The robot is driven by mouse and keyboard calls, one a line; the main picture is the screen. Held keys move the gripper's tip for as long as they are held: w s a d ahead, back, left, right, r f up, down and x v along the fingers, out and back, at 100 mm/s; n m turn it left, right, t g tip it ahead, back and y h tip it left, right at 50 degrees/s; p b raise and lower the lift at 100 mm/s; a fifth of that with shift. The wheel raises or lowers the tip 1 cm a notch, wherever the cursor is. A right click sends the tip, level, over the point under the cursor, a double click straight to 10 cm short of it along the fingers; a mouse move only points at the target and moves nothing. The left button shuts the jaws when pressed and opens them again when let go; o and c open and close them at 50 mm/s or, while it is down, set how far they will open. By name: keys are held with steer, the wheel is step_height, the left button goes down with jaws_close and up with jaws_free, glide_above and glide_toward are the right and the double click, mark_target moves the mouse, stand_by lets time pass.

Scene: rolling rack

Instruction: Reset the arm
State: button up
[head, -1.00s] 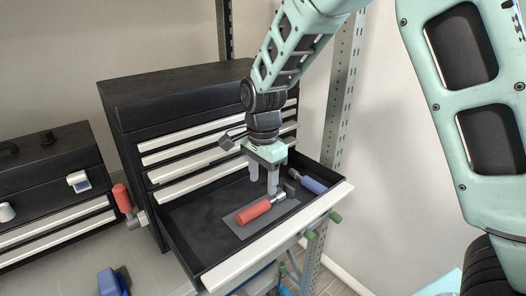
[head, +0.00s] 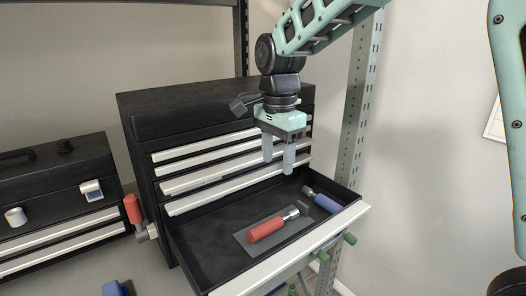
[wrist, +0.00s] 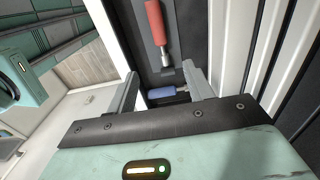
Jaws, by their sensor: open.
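My gripper (head: 279,168) is open and empty, pointing down above the open bottom drawer (head: 197,251) of the black tool chest (head: 180,103). Its two fingers also show apart in the wrist view (wrist: 160,84). A red-handled tool (head: 266,229) lies on a grey mat (head: 242,238) in the drawer, below my fingers and clear of them. It also shows in the wrist view (wrist: 155,25). A blue-handled tool (head: 326,203) lies at the drawer's right end, and in the wrist view its handle (wrist: 160,92) appears between the fingers.
A smaller black toolbox (head: 55,178) stands at left. A red-handled tool (head: 132,209) stands beside the chest. A rack post (head: 358,110) rises close to the right of the arm. Green handles (head: 350,239) stick out below the drawer front. A blue object (head: 115,289) is at the lower left.

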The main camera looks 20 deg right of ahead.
steer(key=s+a+f+n+b, duration=0.1)
steer(key=s+a+f+n, duration=0.1)
steer(key=s+f+n, duration=0.1)
steer(key=s+a+f+n+b, duration=0.2)
steer(key=s+f+n, duration=0.1)
steer(key=s+n, duration=0.1)
steer(key=s+a+f+n+y+b, duration=0.1)
steer(key=s+a+f+n+b, duration=0.1)
steer(key=s, duration=0.4)
steer(key=shift+a+f+n, duration=0.1)
steer(key=shift+f+n, duration=0.35)
steer(key=shift+n, duration=0.25)
steer(key=s+f+n+b, duration=0.4)
steer(key=s+f+n, duration=0.4)
steer(key=s+n, duration=0.3)
steer(key=s, duration=0.3)
steer(key=shift+f+n, duration=0.15)
steer(key=shift+n, duration=0.25)
steer(key=shift+w, duration=0.1)
